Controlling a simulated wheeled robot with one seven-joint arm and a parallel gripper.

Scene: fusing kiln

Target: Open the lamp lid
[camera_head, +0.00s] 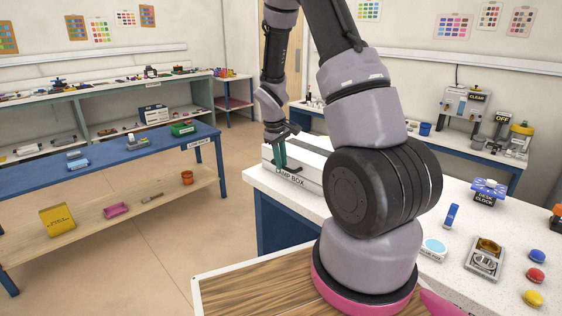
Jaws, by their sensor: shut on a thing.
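The lamp box (313,178) is a long white box on the white speckled worktop, with a partly covered "LAMP BOX" label on its front. Its lid (312,145) looks white, and my arm hides part of it. A dark bar handle (296,171) shows at the front of the box. My gripper (283,168) has teal fingers, points down at the front left of the box, and is shut on the handle. The fingers hide part of the handle, and I cannot tell whether the lid is raised at all.
A blue bench (110,165) stands to the left, with open floor (170,240) between.

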